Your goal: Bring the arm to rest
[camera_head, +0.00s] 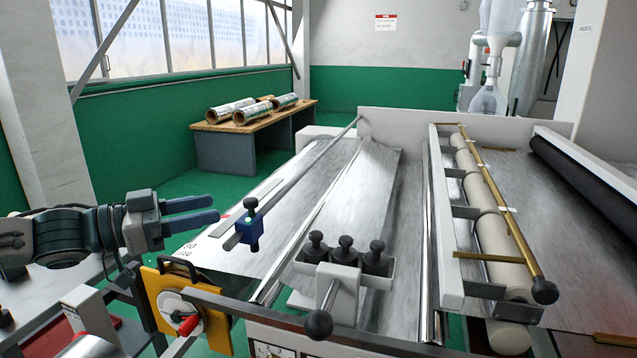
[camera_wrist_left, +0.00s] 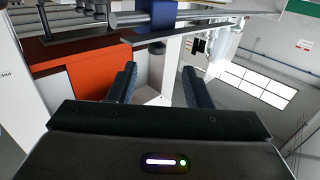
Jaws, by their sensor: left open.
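My left gripper (camera_head: 190,213) comes in from the left in the head view, with its two blue-grey fingers apart and nothing between them. The fingers point right, toward a blue clamp block (camera_head: 249,226) on a metal rail, and stay short of it. In the left wrist view the open fingers (camera_wrist_left: 157,88) are empty, and the blue block (camera_wrist_left: 164,14) shows beyond them at the top. My right gripper is in neither view.
Black knobs (camera_head: 345,250) stand on a bracket at the machine's front. Pale rollers (camera_head: 490,235) lie at right. Foil rolls (camera_head: 252,109) rest on a far wooden-topped bench. Green floor is open behind.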

